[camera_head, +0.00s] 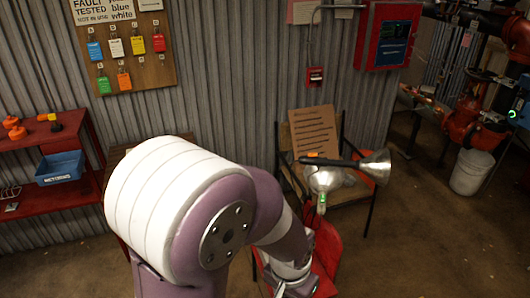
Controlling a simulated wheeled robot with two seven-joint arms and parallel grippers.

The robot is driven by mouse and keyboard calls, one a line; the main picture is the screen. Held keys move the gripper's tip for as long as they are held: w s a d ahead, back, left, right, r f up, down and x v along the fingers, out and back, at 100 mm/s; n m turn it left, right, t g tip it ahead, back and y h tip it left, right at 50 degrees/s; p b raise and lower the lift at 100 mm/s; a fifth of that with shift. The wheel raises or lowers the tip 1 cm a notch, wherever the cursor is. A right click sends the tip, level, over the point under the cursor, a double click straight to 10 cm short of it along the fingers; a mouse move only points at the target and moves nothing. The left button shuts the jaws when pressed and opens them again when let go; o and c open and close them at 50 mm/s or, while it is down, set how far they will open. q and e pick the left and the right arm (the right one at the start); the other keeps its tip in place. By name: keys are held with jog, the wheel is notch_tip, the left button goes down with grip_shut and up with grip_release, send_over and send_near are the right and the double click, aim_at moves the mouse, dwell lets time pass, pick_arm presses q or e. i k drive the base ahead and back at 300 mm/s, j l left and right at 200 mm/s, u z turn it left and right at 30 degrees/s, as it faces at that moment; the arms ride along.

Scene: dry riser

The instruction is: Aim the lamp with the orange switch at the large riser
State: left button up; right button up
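A dark-bodied lamp (345,163) with an orange switch (313,155) lies roughly level in front of the chair, its silver head (376,166) toward the right. A second silver lamp head (325,179) is just below it, with a green-lit part (322,200) under it. Red pipework (466,122) with valves stands at the right; I cannot tell which pipe is the large riser. My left arm crosses the middle foreground and bends down to the bottom edge, below the lamps. Its gripper's fingers cannot be made out. My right gripper is not in view.
A chair (368,187) with a cardboard sign (316,134) stands at the wall. A red seat-like object (326,240) is beside my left wrist. A white bucket (471,172) stands under the pipes. A red shelf (60,199) with a blue bin (60,168) is left. Floor at lower right is clear.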

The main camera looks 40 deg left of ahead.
aim_at(377, 167)
jog(key=u, duration=0.8)
jog(key=i+l+u, duration=0.3)
jog(key=u, duration=0.15)
jog(key=i+l+u, duration=0.5)
jog(key=l+u, duration=0.35)
jog(key=i+l, duration=0.15)
jog(key=l, duration=0.25)
jog(key=i+l, duration=0.1)
jog(key=l, duration=0.3)
jog(key=i+l, duration=0.15)
jog(key=l, duration=0.25)
jog(key=i+l+u, duration=0.1)
jog(key=l, duration=0.3)
